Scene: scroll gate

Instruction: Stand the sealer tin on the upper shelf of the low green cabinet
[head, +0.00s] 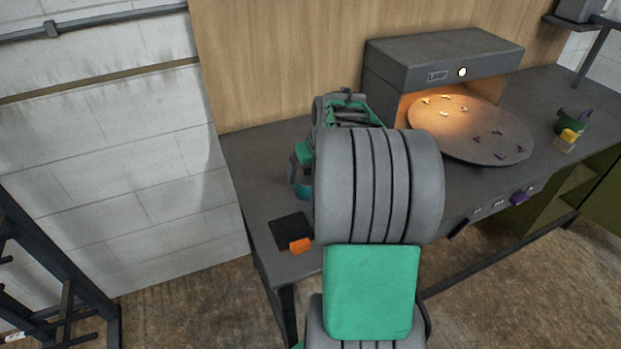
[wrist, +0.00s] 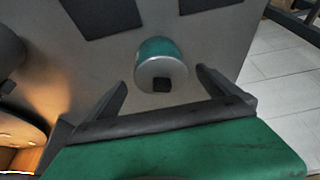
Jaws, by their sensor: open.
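The sealer tin, a short teal cylinder with a grey end and a dark square mark, stands on the grey bench (head: 262,185). In the wrist view the tin (wrist: 160,68) sits between and just beyond the fingertips of my open gripper (wrist: 162,80), with a gap on both sides. In the head view the tin (head: 304,189) is partly hidden behind my arm, and my gripper (head: 298,178) is right at it.
A dark pad (head: 288,230) and an orange block (head: 300,245) lie near the bench's front left. A lamp housing (head: 440,60) overhangs a round plate (head: 480,135) with small pieces. A green cup (head: 570,122) and a yellow-topped item (head: 566,140) stand at the right.

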